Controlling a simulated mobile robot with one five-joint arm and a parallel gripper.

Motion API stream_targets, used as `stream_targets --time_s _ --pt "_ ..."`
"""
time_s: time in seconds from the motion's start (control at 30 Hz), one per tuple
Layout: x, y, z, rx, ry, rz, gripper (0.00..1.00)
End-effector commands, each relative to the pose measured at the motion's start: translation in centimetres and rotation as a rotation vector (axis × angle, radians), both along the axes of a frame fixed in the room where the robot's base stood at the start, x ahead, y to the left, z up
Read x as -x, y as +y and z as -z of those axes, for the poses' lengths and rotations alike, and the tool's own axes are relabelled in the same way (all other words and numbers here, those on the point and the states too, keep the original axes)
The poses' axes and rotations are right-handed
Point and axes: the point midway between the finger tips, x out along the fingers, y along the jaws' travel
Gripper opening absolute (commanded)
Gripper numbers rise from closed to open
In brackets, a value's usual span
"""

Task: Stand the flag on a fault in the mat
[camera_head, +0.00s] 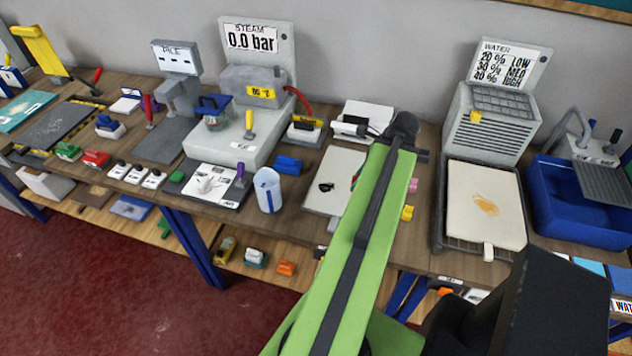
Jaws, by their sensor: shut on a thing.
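My green arm (360,230) reaches over the bench to a dark joint (404,128). My gripper's fingers cannot be made out; the arm hides what lies behind it. A pale flat mat or board (322,205) lies on the bench left of the arm, with a black mark (326,187) on it. The arm covers its right part. A cream mat (468,228) with an orange-brown stain (486,205) lies in a dark tray at the right. No flag can be told for certain; a small yellow piece (407,213) shows just right of the arm.
A grey water unit (488,125) and a blue basin (570,205) stand at the right. A steam unit (235,135) stands left, with a pale blue cup (267,190) near the front edge. A lower shelf (195,245) holds small items. Bare bench shows right of the arm.

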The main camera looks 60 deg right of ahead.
Motion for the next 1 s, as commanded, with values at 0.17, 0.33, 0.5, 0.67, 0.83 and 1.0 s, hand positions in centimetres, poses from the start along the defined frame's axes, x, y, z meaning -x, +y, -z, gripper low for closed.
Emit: stream_targets --time_s 0.17,0.33,0.5,0.67,0.83,1.0 --pt "0.0 -0.2 -0.2 0.001 0.0 0.003 0.0" --pt "-0.2 -3.2 -2.9 0.016 -0.003 0.033 0.0" --pt "-0.4 -5.9 -4.1 0.014 -0.003 0.054 0.0" --pt "-2.2 -4.8 -2.1 0.014 -0.003 0.047 0.0" --pt "-6.4 -3.1 0.9 0.014 -0.003 0.044 0.0" --pt "-10.1 -1.7 3.0 0.014 -0.003 0.044 0.0"
